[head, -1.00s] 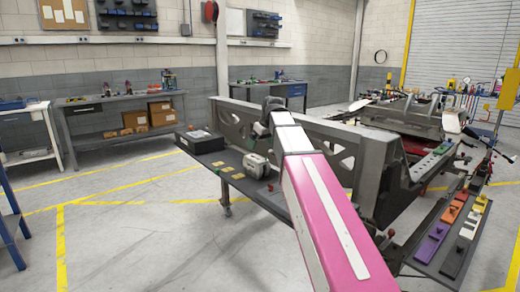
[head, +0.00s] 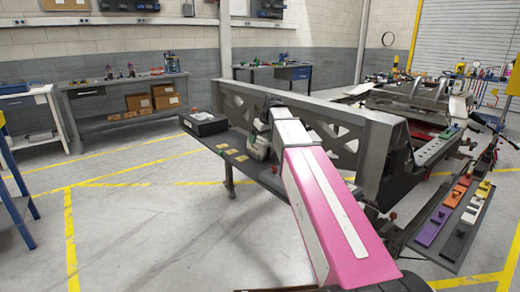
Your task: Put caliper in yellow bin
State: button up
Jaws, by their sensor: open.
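My gripper (head: 263,125) is a small dark shape at the far end of my pink and white arm, over the near shelf of the chassis fixture. It is open, and I see nothing held in it. A grey-white, rounded part (head: 260,148) sits on the dark shelf (head: 226,146), just below and beside the gripper. It may be the caliper, but it is partly hidden by the arm and too small to be sure. Whether the gripper touches it, I cannot tell. I cannot make out a yellow bin.
A black box (head: 203,123) stands at the shelf's left end, with several small yellowish pieces (head: 231,152) beside it. The grey fixture beam (head: 340,120) rises behind. A dark tray (head: 449,243) of coloured blocks is at the right. The floor at left is open.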

aim_at(261, 140)
jog(key=x, duration=0.3)
jog(key=shift+f, duration=0.1)
jog(key=shift+f, duration=0.25)
dwell(0.5)
jog(key=c, duration=1.7)
grip_shut()
jog(key=shift+r, duration=0.15)
